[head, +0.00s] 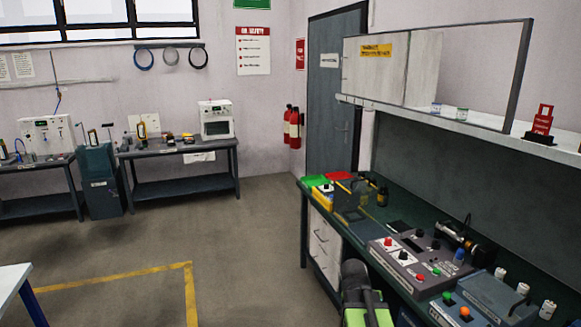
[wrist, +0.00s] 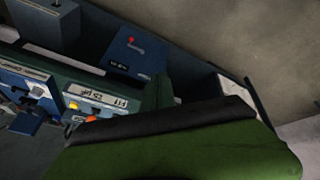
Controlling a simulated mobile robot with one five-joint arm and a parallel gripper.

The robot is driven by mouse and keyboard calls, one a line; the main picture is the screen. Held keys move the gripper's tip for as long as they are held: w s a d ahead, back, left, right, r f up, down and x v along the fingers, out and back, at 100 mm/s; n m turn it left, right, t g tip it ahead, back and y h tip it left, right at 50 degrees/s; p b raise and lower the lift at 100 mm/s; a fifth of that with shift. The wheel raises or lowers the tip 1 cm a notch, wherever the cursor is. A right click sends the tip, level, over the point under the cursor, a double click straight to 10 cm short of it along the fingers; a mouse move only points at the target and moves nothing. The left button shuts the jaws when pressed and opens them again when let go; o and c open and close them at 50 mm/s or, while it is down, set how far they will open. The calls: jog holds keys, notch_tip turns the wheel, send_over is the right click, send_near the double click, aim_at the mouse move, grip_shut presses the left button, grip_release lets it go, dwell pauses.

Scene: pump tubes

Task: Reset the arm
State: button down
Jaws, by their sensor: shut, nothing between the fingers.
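My gripper (wrist: 165,125) fills the lower part of the wrist view as a green body with a black edge. It is shut and nothing shows held in it. In the head view, a green and black part of my own arm (head: 362,297) rises at the bottom, in front of the right workbench. The fingertips cannot be made out clearly there.
The right workbench (head: 345,235) carries a control box (head: 425,262) with coloured buttons, an orange-and-green-button box and several small bottles. A shelf hangs above it. The floor (head: 240,240) left of it is open. Far benches (head: 180,150) stand along the back wall.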

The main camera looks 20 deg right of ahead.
jog(key=s+a+f+n+g+y, duration=0.1)
jog(key=a+n, duration=0.3)
jog(key=a, duration=0.9)
jog(key=s+a+f+n+g+y, duration=0.1)
jog(key=s+a+n+y, duration=0.1)
jog(key=a, duration=1.1)
jog(key=n+y, duration=0.1)
jog(key=n, duration=0.1)
jog(key=shift+s+n, duration=0.25)
jog(key=shift+n, duration=0.15)
